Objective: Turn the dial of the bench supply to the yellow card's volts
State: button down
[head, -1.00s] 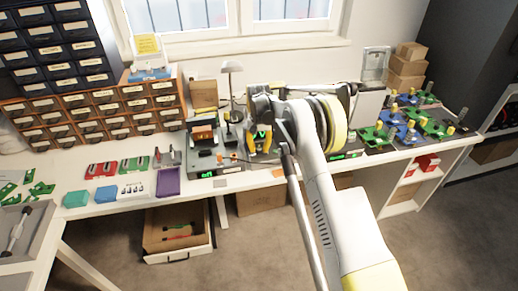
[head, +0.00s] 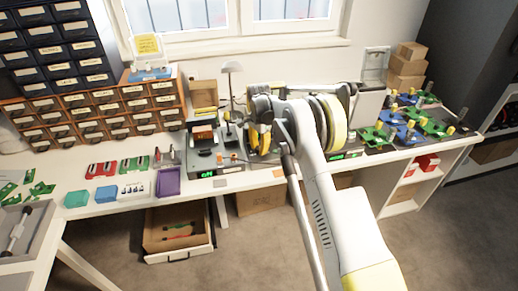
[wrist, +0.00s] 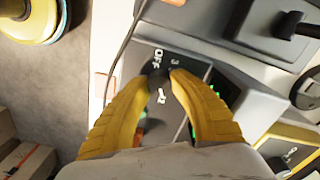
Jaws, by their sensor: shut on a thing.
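In the wrist view, the bench supply (wrist: 185,62) is a dark panel with white marks; I can make out OFF, a 3 and what looks like 12. Its small black dial (wrist: 158,78) sits between my yellow fingertips, mostly hidden by them. My gripper (wrist: 157,83) is shut on the dial. In the head view my gripper (head: 258,141) is over the bench, and the arm hides much of the supply. The yellow card (head: 147,45) stands at the back left on top of the drawer cabinet; its writing is too small to read.
Grey equipment with a green display (head: 207,174) stands left of my gripper. A grey lamp (head: 232,68) rises behind it. Green and blue boards (head: 405,128) crowd the bench on the right. An open drawer (head: 178,236) juts out below.

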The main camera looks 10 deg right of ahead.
aim_at(259, 148)
jog(key=shift+m, duration=0.5)
jog(key=c, duration=1.1)
grip_release()
jog(key=shift+o, duration=0.2)
notch_tip(259, 148, up, 12)
